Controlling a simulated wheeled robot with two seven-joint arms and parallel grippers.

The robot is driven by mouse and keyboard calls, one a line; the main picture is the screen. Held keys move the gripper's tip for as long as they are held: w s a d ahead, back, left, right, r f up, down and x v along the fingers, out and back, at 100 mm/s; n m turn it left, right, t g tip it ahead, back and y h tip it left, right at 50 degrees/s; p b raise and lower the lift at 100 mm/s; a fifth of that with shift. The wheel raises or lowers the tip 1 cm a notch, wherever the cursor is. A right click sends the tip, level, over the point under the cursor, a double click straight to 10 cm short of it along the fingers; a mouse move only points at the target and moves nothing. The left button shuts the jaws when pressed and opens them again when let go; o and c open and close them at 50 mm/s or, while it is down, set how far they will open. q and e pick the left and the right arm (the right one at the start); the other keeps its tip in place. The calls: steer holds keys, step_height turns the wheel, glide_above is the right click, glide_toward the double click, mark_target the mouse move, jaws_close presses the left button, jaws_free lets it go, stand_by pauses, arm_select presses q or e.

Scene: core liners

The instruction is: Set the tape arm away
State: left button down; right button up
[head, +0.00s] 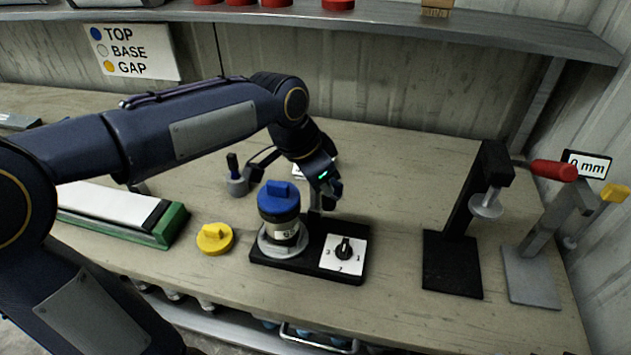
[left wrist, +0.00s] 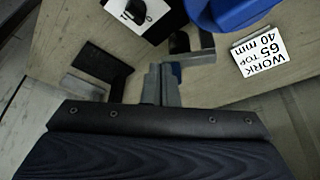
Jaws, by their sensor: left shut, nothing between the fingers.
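My left gripper (head: 326,196) is shut and empty, behind and right of the blue-capped jar (head: 285,232). In the left wrist view its fingertips (left wrist: 163,80) are pressed together. What looks like the tape arm, a grey bar with a dark upright (left wrist: 195,58), is just beyond the fingertips; I cannot tell whether they touch. In the head view a short grey upright (head: 315,222) shows below the gripper, partly hidden by it. The jar stands upright in a grey ring on a black base (head: 300,262) with a white dial plate (head: 343,262). My right gripper is out of view.
A yellow cap (head: 214,238) lies left of the base. A green-edged tray (head: 165,230) is farther left. A grey pot with a dark handle (head: 237,186) stands behind. A black clamp stand (head: 452,265) and a grey stand (head: 530,275) are at right. Bench between base and clamp is clear.

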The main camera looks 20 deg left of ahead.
arm_select(q)
steer(key=shift+w+d, duration=0.2)
steer(key=shift+d, duration=0.1)
steer(key=shift+d, duration=0.1)
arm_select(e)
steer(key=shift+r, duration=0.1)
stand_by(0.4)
